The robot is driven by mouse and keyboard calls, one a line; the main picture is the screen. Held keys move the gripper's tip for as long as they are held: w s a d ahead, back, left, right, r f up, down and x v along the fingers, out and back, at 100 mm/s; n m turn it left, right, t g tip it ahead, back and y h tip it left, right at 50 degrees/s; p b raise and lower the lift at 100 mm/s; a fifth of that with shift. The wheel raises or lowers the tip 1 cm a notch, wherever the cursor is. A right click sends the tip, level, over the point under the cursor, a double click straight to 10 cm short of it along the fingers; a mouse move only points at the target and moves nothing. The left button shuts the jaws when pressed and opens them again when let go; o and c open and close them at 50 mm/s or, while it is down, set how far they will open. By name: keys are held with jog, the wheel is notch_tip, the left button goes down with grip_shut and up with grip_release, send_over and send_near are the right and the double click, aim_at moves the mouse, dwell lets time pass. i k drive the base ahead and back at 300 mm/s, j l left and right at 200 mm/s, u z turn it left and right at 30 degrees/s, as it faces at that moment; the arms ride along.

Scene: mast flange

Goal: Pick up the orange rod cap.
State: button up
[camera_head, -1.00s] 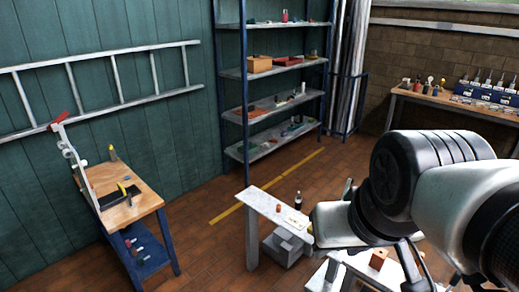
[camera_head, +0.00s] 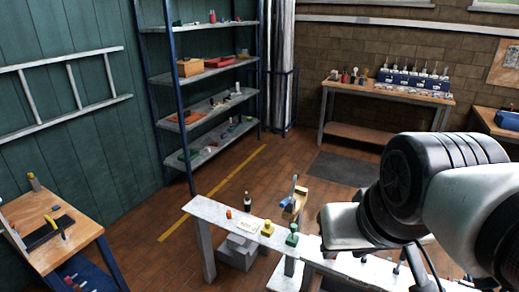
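A small upright orange piece (camera_head: 229,213), which looks like the orange rod cap, stands on the near-left part of a narrow white bench (camera_head: 205,207). It is too small to make out its shape. A dark bottle (camera_head: 246,200) stands just right of it, and a pale card (camera_head: 246,224) lies in front of it. My arm fills the right side of the view, well apart from the orange piece. My gripper's fingers cannot be made out.
A yellow piece (camera_head: 267,229) and a green piece (camera_head: 292,237) stand farther along the bench. A wooden workbench (camera_head: 62,215) is at left, a blue-framed shelf (camera_head: 205,76) behind, and a tool bench (camera_head: 388,92) at back right. Brick floor is open between them.

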aim_at(229, 212)
jog(key=i+j+z, duration=0.1)
jog(key=z, duration=0.3)
jog(key=j+z, duration=0.3)
jog(key=z, duration=0.15)
jog(key=i+j+z, duration=0.1)
jog(key=j+z, duration=0.6)
jog(key=j, duration=0.15)
jog(key=j+z, duration=0.25)
jog(key=j, duration=0.25)
jog(key=k+j, duration=0.1)
jog(key=j, duration=0.25)
jog(key=j+z, duration=0.15)
jog(key=j, duration=0.25)
jog(key=k+j, duration=0.15)
jog(key=j, duration=0.2)
jog(key=i+j, duration=0.1)
jog(key=j, duration=0.2)
jog(key=i+j, duration=0.1)
jog(key=j, duration=0.25)
jog(key=i+j, duration=0.1)
jog(key=j, duration=0.2)
